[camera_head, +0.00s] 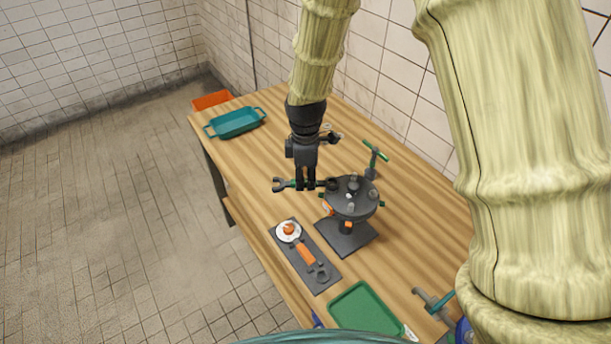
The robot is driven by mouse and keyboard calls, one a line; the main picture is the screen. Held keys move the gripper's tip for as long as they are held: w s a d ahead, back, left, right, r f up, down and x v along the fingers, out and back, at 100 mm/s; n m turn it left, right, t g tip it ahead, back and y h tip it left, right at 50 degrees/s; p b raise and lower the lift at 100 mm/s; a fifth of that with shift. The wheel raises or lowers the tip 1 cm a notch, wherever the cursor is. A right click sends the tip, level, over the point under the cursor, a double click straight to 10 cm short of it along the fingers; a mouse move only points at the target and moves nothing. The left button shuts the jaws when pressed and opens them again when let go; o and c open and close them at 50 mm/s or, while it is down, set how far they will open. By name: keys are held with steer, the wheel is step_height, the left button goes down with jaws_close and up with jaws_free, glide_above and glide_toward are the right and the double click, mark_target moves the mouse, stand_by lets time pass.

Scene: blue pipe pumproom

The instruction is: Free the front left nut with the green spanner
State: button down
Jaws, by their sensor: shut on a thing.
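My gripper (306,186) points down and is shut on the green spanner (291,184), around the middle of its handle. The spanner lies roughly level; its open jaw (278,185) sticks out to the left. Its other end (333,184) reaches right, over the back left rim of the dark round flange (343,210). Whether that end sits around a nut or only beside one, I cannot tell. The flange stands on a square base and carries small grey nuts or studs, one near its front (350,207). Orange parts (327,208) show on its rim.
A dark board (293,262) holds an orange-handled spanner (307,255) and a white dish (282,237). A green tray (366,308) lies in front, a green T-handle tool (375,153) stands behind the flange. A teal tray (236,123) and orange bin (211,100) are at the far end.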

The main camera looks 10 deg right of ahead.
steer(key=shift+s, duration=0.25)
steer(key=shift+w+f, duration=0.15)
steer(key=shift+f, duration=0.2)
steer(key=shift+f+b, duration=0.1)
steer(key=shift+b, duration=0.2)
steer(key=shift+s+d+f, duration=0.1)
steer(key=shift+s, duration=0.1)
steer(key=shift+w+f, duration=0.1)
steer(key=shift+f, duration=0.2)
steer(key=shift+f, duration=0.15)
